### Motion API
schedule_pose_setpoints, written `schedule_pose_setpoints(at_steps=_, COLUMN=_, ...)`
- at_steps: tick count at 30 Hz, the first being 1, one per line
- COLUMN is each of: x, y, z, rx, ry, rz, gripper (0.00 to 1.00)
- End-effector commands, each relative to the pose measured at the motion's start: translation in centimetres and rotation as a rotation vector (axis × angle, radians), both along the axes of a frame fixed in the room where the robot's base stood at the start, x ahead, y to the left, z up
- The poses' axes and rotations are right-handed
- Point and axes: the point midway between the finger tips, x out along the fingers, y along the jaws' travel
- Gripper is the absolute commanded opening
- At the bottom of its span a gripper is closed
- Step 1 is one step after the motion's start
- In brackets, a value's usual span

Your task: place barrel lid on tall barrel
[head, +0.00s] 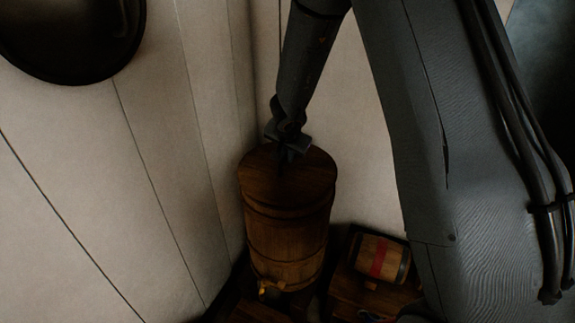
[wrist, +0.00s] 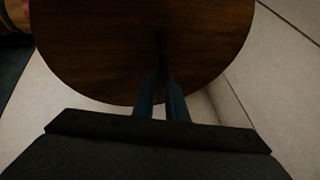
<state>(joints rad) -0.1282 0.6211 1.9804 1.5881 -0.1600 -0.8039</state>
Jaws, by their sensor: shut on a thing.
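The barrel lid (head: 310,172) is a round, dark brown wooden disc over the top of the tall barrel (head: 285,240). It looks level and covers the barrel's mouth; I cannot tell whether it rests fully on the rim. The tall barrel stands upright in the corner, with a wooden tap low on its front. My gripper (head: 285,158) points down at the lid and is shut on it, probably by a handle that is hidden. In the wrist view the lid (wrist: 100,45) fills the upper middle, with my gripper's two fingers (wrist: 163,75) close together over it.
Pale plank walls (head: 150,130) meet close behind and left of the barrel. A small keg (head: 380,258) with a red band lies on a wooden stand at the lower right. A dark round object (head: 70,35) hangs on the wall at the upper left.

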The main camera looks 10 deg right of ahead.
Motion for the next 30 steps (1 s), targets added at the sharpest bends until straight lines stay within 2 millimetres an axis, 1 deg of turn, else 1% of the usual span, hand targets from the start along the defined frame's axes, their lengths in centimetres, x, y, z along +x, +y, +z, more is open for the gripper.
schedule_pose_setpoints(at_steps=1, x=0.2, y=0.0, z=-0.8, rx=-0.001, ry=-0.001, rz=0.002, gripper=0.0)
schedule_pose_setpoints(at_steps=3, x=0.2, y=0.0, z=-1.5, rx=0.0, ry=-0.001, rz=0.001, gripper=0.0)
schedule_pose_setpoints(at_steps=7, x=0.1, y=0.0, z=-2.5, rx=-0.001, ry=-0.001, rz=0.001, gripper=0.0)
schedule_pose_setpoints(at_steps=23, x=0.1, y=0.0, z=-3.1, rx=0.0, ry=-0.001, rz=0.001, gripper=0.0)
schedule_pose_setpoints(at_steps=24, x=0.0, y=0.0, z=-3.2, rx=-0.001, ry=0.001, rz=0.001, gripper=0.14)
schedule_pose_setpoints(at_steps=26, x=0.0, y=0.0, z=-3.2, rx=-0.001, ry=0.001, rz=0.001, gripper=0.24)
schedule_pose_setpoints(at_steps=27, x=0.0, y=0.0, z=-3.2, rx=-0.001, ry=0.001, rz=0.001, gripper=0.31)
schedule_pose_setpoints(at_steps=30, x=0.0, y=0.0, z=-3.2, rx=-0.001, ry=0.001, rz=0.001, gripper=0.31)
